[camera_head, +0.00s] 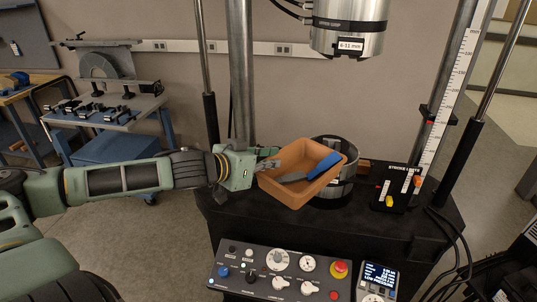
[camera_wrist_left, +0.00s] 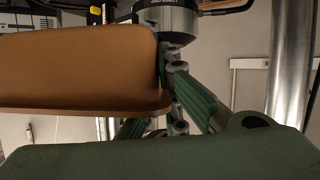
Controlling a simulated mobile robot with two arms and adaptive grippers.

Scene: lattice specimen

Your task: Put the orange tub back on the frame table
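The orange tub (camera_head: 297,194) is in the middle of the head view, over the black frame table (camera_head: 235,222). It looks tilted, and a blue-handled tool (camera_head: 325,166) with a grey end lies in it. My left gripper (camera_head: 268,165) comes in from the left and is shut on the tub's left rim. In the left wrist view the tub (camera_wrist_left: 80,70) fills the upper left, with the green gripper fingers (camera_wrist_left: 175,90) at its edge. Whether the tub's underside touches the table is hidden. My right gripper is in neither view.
A metal ring-shaped cylinder (camera_head: 341,186) stands on the table right behind the tub. A limit-switch box (camera_head: 397,190) is to the right. The upper grip cylinder (camera_head: 349,25) hangs above. A control panel (camera_head: 278,272) is in front. Columns rise on both sides.

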